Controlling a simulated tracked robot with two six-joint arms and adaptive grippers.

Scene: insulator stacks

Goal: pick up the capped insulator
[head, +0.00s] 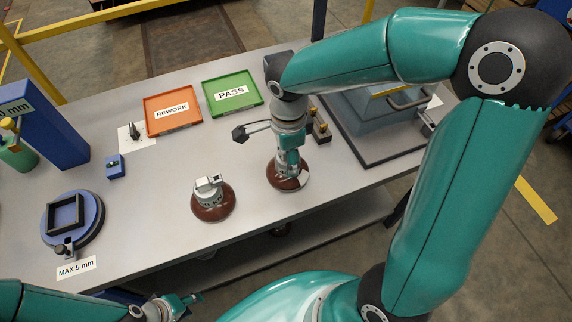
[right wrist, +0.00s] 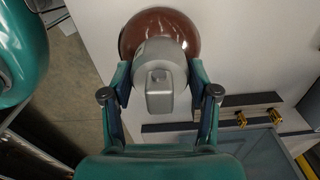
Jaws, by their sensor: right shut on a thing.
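A brown disc insulator (head: 274,183) with a grey metal cap stands on the grey table, under my right gripper (head: 292,168). In the right wrist view the brown disc (right wrist: 130,38) is at the top, and the fingers of the right gripper (right wrist: 160,85) are shut on either side of its grey cap (right wrist: 159,80). Whether the disc still touches the table is hard to tell. A second brown insulator (head: 213,211) with a grey metal fitting stands to the left, apart from the grippers. My left gripper (head: 188,301) is low at the bottom edge, away from both; its opening is unclear.
An orange REWORK tray (head: 187,126) and a green PASS tray (head: 246,82) lie at the back. A blue round gauge (head: 92,226) with a MAX 5 mm label (head: 76,268) is at the left. A grey-blue case (head: 372,128) stands right.

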